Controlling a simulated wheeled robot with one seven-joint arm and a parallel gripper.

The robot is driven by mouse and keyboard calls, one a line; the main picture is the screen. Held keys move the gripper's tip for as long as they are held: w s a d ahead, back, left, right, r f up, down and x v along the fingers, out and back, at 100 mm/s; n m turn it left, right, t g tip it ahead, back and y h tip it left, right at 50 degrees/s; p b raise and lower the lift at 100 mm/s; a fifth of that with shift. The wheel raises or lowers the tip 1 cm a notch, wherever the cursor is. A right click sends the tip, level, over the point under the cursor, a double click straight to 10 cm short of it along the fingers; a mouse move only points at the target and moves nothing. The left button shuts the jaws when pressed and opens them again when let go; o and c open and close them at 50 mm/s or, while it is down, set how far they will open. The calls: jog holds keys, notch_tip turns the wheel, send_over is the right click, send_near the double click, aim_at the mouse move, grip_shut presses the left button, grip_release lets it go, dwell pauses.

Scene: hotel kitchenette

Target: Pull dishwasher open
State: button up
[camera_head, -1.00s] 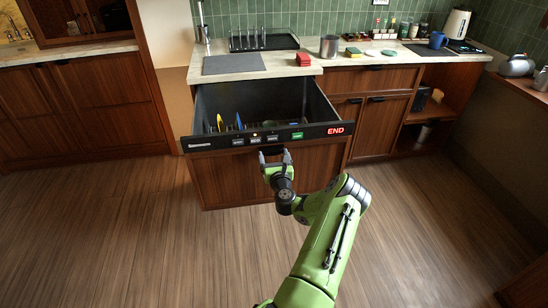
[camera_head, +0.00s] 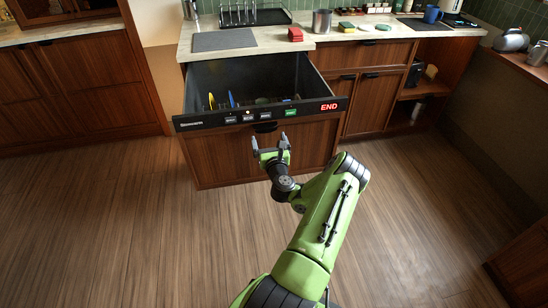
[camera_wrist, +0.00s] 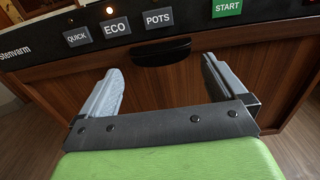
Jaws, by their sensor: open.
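The dishwasher (camera_head: 188,122) is a drawer with a wooden front and a black control strip, pulled well out from under the counter. Its open tub shows a blue and a yellow item inside. A red END shows on the strip. The dark handle (camera_head: 265,127) sits below the strip; it also shows in the wrist view (camera_wrist: 161,53). My gripper (camera_head: 270,138) is open and empty just in front of the handle. In the wrist view my gripper (camera_wrist: 158,70) has its fingers spread to either side below the handle, apart from it.
The counter (camera_head: 262,45) above holds a grey mat (camera_head: 224,40), a dish rack (camera_head: 245,18), red sponges (camera_head: 295,34) and a metal canister (camera_head: 321,22). Wooden cabinets (camera_head: 372,100) stand right of the dishwasher. The wooden floor (camera_head: 120,220) in front is clear.

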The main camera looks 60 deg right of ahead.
jog(key=v, duration=1.2)
jog(key=shift+p, duration=0.3)
jog(key=shift+d, duration=0.1)
